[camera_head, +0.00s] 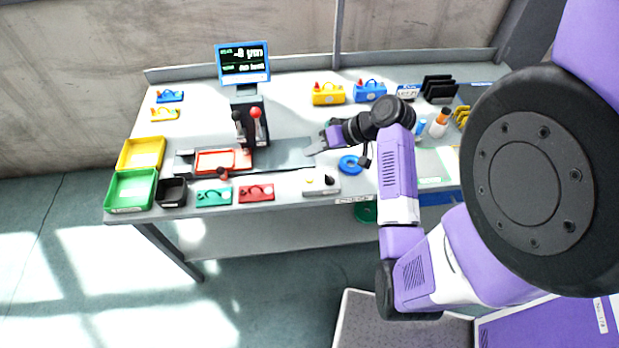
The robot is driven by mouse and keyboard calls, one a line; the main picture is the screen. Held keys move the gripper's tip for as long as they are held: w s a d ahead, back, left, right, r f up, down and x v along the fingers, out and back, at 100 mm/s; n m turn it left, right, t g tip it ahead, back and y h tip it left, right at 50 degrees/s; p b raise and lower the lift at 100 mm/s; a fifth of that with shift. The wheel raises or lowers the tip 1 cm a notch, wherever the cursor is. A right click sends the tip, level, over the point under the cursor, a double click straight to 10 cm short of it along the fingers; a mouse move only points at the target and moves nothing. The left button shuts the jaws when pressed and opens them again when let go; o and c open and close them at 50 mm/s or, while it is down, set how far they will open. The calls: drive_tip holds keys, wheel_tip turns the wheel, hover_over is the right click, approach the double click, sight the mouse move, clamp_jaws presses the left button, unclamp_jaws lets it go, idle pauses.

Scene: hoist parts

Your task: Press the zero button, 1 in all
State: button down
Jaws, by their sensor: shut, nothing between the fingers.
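A small white box (320,188) with a yellow spot on its left and a dark spot on its right sits at the table's front edge. It looks like a button box, but its labels are too small to read, so I cannot tell which is the zero button. A screen (243,62) on a post at the back shows light text that is hard to read. My gripper (308,151) is shut and empty. It is behind the white box in the picture, over the grey strip along the table's middle.
A black lever stand (249,124) with a red knob stands left of my gripper. An orange tray (222,161) lies to its left. A blue ring (350,164) lies between my arm and the white box. Green (130,207) and yellow (141,138) bins stand at the left end.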

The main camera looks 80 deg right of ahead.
drive_tip(key=shift+f, duration=0.15)
drive_tip(key=b, duration=0.8)
hover_over(313, 179)
wheel_tip(313, 179, down, 8)
drive_tip(key=shift+r, duration=0.25)
drive_tip(key=shift+f, duration=0.5)
drive_tip(key=shift+f, duration=0.1)
idle(0.9)
drive_tip(key=shift+f, duration=0.3)
drive_tip(key=shift+f, duration=0.5)
idle(0.7)
drive_tip(key=shift+r, duration=0.1)
drive_tip(key=shift+r+p, duration=0.8)
